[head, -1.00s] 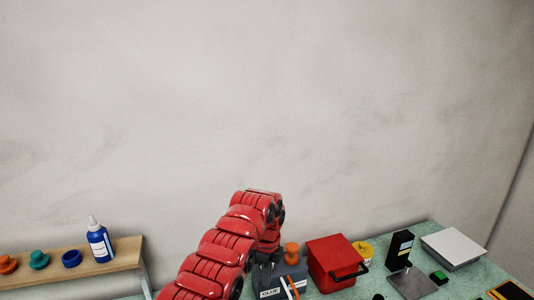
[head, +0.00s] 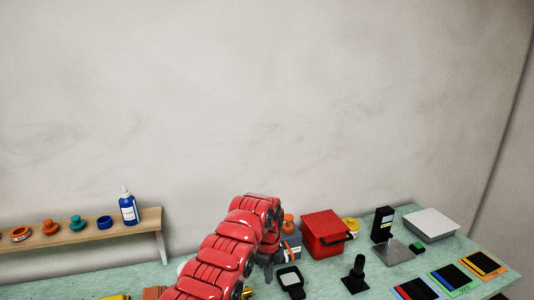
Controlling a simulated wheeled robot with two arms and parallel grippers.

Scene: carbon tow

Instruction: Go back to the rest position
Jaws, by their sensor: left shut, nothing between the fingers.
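My red left arm comes in from the bottom and bends down at its far end. My left gripper (head: 268,272) hangs below that end, just above the green bench top, partly hidden by the arm. It is shut with nothing visible in it. It is left of a black-framed pad with a pale face (head: 291,281) and in front of the grey box (head: 290,243) with an orange knob. My right gripper is not in view.
A wooden shelf (head: 80,233) at left holds a blue bottle (head: 128,208) and several coloured knobs and rings. On the bench (head: 385,275) stand a red box (head: 323,234), a black device (head: 382,224), a black upright handle (head: 356,273), a white-topped box (head: 431,223) and several dark trays (head: 451,277).

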